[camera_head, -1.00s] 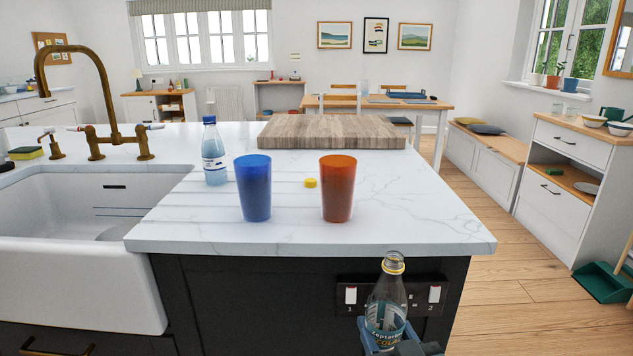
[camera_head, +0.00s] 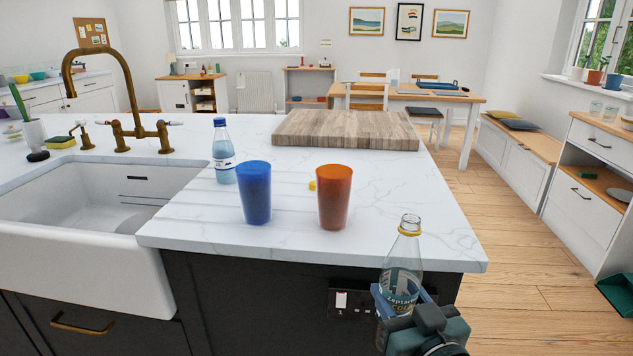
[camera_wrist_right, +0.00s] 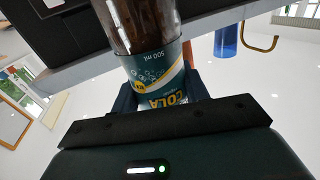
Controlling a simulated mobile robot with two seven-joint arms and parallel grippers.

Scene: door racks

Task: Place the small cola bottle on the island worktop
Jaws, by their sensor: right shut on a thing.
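The small cola bottle (camera_head: 403,262) is clear, with a yellow ring at its neck and a teal label. My right gripper (camera_head: 404,300) is shut on it and holds it upright in front of the island's right front corner. Its upper part reaches above the worktop's front edge in the head view. In the right wrist view the bottle (camera_wrist_right: 158,70) sits between the fingers, its label reading cola. The island worktop (camera_head: 400,190) is white marble with free room at the right. My left gripper is not in view.
A blue cup (camera_head: 256,192) and an orange cup (camera_head: 334,196) stand near the worktop's front edge. A yellow cap (camera_head: 312,185) lies behind them. A blue-labelled water bottle (camera_head: 223,150) stands beside the sink (camera_head: 90,200). A wooden board (camera_head: 345,129) lies at the back.

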